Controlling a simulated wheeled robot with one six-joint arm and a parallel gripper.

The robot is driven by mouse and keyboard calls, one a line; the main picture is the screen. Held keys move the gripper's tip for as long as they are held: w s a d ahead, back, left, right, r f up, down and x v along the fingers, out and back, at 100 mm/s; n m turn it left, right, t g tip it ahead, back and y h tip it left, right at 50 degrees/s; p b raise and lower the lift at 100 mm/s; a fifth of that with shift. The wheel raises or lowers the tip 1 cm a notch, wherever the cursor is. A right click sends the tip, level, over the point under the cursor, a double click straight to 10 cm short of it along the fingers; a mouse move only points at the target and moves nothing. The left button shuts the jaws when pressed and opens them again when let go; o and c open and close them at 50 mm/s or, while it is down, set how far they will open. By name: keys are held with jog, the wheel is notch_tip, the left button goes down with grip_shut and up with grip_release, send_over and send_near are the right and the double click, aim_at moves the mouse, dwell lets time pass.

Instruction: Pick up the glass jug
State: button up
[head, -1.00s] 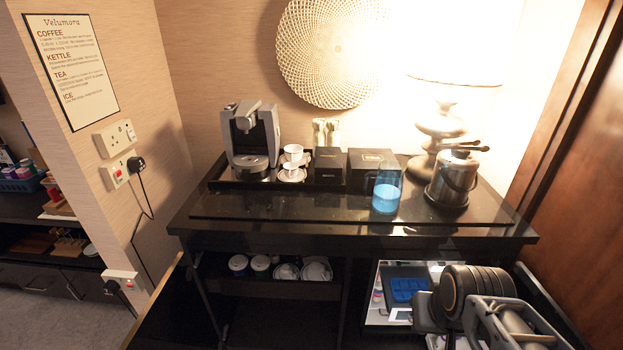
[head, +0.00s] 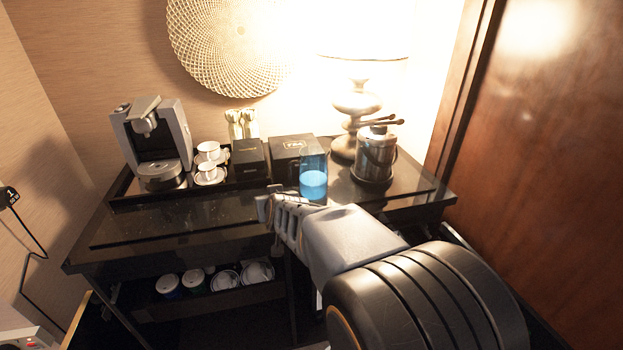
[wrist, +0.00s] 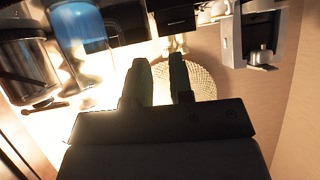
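The glass jug (head: 313,182) stands upright on the black counter, with blue liquid in its lower part. It stands in front of a black box, left of the metal ice bucket. My gripper (head: 268,207) is at the counter's front edge, to the left of and nearer than the jug, apart from it. In the wrist view, which is upside down, the jug (wrist: 80,25) shows at the upper left, outside the fingers. The two dark fingers of my gripper (wrist: 158,62) are apart with nothing between them.
The ice bucket (head: 374,155) with tongs on top stands right of the jug, and a lit lamp (head: 357,105) behind. A black tray holds a coffee machine (head: 155,140), white cups (head: 209,165) and black boxes (head: 292,147). The front-left counter (head: 150,228) is clear.

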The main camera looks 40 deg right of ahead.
aim_at(290, 179)
jog(key=w+d+h, duration=0.1)
jog(key=w+d, duration=0.1)
jog(key=d, duration=0.1)
jog(key=w+d+f+m+h+b, duration=0.1)
jog(key=w+d, duration=0.1)
jog(key=d, duration=0.1)
jog(key=w+d+f+h, duration=0.1)
jog(key=w+d, duration=0.1)
jog(key=d, duration=0.2)
jog(key=shift+f+m+b, duration=0.25)
jog(key=shift+m+b, duration=0.1)
jog(key=shift+m, duration=0.05)
jog(key=shift+r+x, duration=0.1)
jog(key=shift+x, duration=1.45)
jog(key=shift+r+x, duration=0.15)
jog(key=shift+x, duration=1.35)
jog(key=shift+w, duration=0.15)
jog(key=shift+c, duration=0.4)
grip_shut()
jog(key=shift+r+t, duration=0.15)
jog(key=shift+t, duration=0.15)
